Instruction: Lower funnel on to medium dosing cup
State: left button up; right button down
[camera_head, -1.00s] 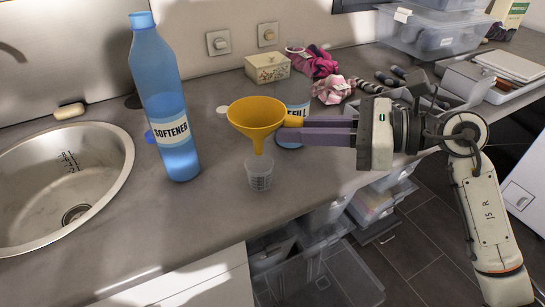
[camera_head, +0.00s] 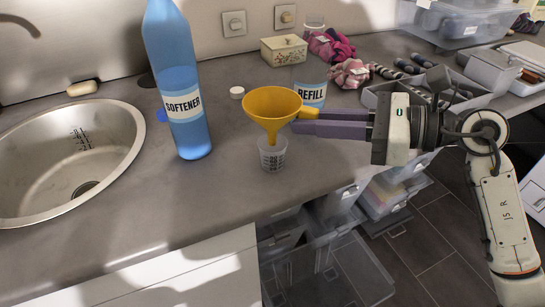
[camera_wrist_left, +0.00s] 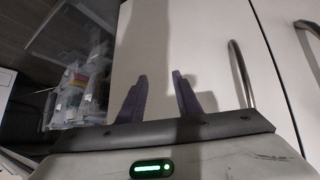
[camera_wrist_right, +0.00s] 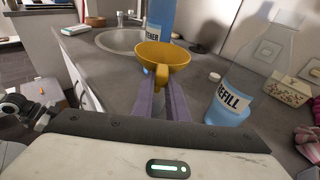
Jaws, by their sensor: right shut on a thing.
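A yellow funnel (camera_head: 272,105) is upright above a small clear dosing cup (camera_head: 272,155) on the counter. The funnel's spout reaches down into the cup's mouth; whether the cone rests on the rim is hard to tell. My right gripper (camera_head: 305,120) is shut on the funnel's handle from the right. The funnel also shows in the right wrist view (camera_wrist_right: 161,57), between the purple fingertips, with the cup hidden there. My left gripper (camera_wrist_left: 160,88) is open and empty, facing white cabinet fronts. It is not in the head view.
A blue softener bottle (camera_head: 183,95) stands left of the cup, near the sink (camera_head: 70,150). A clear refill bottle (camera_head: 310,90) stands behind the funnel. A white cap (camera_head: 237,92) lies on the counter (camera_head: 215,210), which is clear in front.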

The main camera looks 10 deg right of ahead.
aim_at(272, 154)
jog(key=shift+f+b, duration=1.45)
jog(key=shift+f, duration=0.15)
pick_arm(q)
jog(key=shift+w+d+f+b, duration=0.25)
jog(key=shift+f+b, duration=0.05)
jog(key=shift+f, duration=0.25)
jog(key=shift+w+d+f+b, duration=0.2)
jog(key=shift+w+f+b, duration=0.1)
jog(key=shift+f, duration=0.25)
pick_arm(e)
jog(key=shift+f, duration=0.65)
pick_arm(q)
jog(key=shift+s+f, duration=0.1)
jog(key=shift+f, duration=0.1)
pick_arm(e)
jog(key=shift+f, duration=0.2)
jog(key=c, duration=1.7)
grip_release()
pick_arm(q)
jog(key=shift+s, duration=0.15)
pick_arm(e)
jog(key=shift+o, duration=0.2)
pick_arm(q)
jog(key=shift+f, duration=0.1)
pick_arm(e)
jog(key=shift+d, duration=0.1)
